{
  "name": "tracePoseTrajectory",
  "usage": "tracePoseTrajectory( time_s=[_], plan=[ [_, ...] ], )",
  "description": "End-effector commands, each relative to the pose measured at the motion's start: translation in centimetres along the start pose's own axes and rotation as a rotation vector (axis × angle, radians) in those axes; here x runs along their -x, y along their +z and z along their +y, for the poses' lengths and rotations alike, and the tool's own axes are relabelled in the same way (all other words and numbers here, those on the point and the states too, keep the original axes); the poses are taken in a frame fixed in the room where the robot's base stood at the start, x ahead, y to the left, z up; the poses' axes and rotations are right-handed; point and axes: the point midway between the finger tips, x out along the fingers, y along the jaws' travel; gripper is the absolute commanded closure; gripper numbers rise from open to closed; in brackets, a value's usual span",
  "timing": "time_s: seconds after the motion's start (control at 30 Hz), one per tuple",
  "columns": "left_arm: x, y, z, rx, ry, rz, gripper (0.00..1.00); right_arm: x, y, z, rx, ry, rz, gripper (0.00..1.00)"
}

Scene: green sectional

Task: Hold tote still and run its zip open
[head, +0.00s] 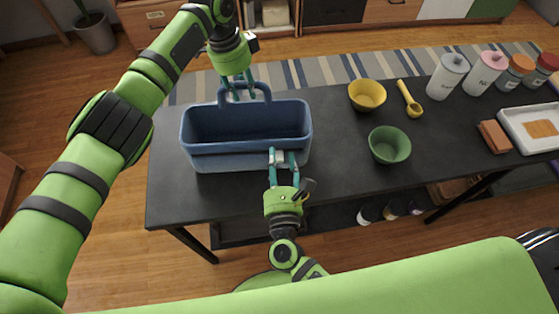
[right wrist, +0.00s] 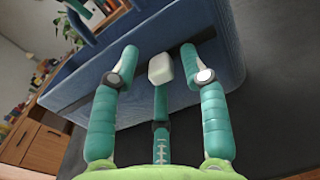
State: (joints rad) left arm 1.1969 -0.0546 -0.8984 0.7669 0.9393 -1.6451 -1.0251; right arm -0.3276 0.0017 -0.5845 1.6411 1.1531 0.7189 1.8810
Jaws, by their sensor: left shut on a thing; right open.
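The blue tote (head: 205,160) stands upright on the dark table, with its top open to view. A dark strip (right wrist: 85,101) runs along its near side in the right wrist view. My left gripper (head: 240,95) is shut on the tote's raised handle (head: 222,93) at the far side. My right gripper (head: 284,153) is open at the near side, towards the right end; it also shows in the right wrist view (right wrist: 162,62).
The dark table (head: 335,180) also holds a yellow bowl (head: 367,95), a green bowl (head: 389,145) and a yellow scoop (head: 409,99) right of the tote. Several lidded jars and a white tray (head: 515,121) stand further right. The table is clear just right of the tote.

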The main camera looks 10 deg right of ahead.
Motion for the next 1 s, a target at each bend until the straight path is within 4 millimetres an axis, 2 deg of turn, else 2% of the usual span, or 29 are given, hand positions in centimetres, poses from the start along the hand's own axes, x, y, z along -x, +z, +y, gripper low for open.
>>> tracePoseTrajectory(
  time_s=[0.13, 0.17, 0.2, 0.27, 0.57, 0.8, 1.0],
  plan=[
    [0.1, 0.0, 0.0, 0.0, -0.001, 0.001, 1.0, 0.0, 0.0, 0.0, 0.0, 0.0, 0.0, 0.55],
    [0.1, 0.0, 0.0, 0.0, -0.001, 0.001, 1.0, 0.0, 0.0, 0.0, 0.0, 0.0, 0.0, 0.63],
    [0.1, 0.0, 0.0, 0.0, -0.001, 0.001, 1.0, 0.0, 0.0, 0.0, 0.0, -0.001, 0.0, 0.79],
    [0.1, 0.0, 0.0, 0.0, -0.001, 0.001, 1.0, 0.0, 0.0, 0.0, 0.0, -0.001, 0.0, 1.0],
    [0.0, 0.0, 0.0, 0.0, -0.001, 0.0, 1.0, 0.0, 0.1, 0.2, -0.001, -0.001, -0.002, 1.0],
    [0.0, -0.1, 0.0, 0.0, 0.0, 0.001, 1.0, 0.0, 0.1, 3.7, -0.004, -0.001, -0.002, 1.0],
    [0.0, -0.1, 0.0, -0.001, 0.0, 0.002, 1.0, 0.0, 0.2, 4.2, 0.0, 0.0, -0.004, 1.0]
  ],
)
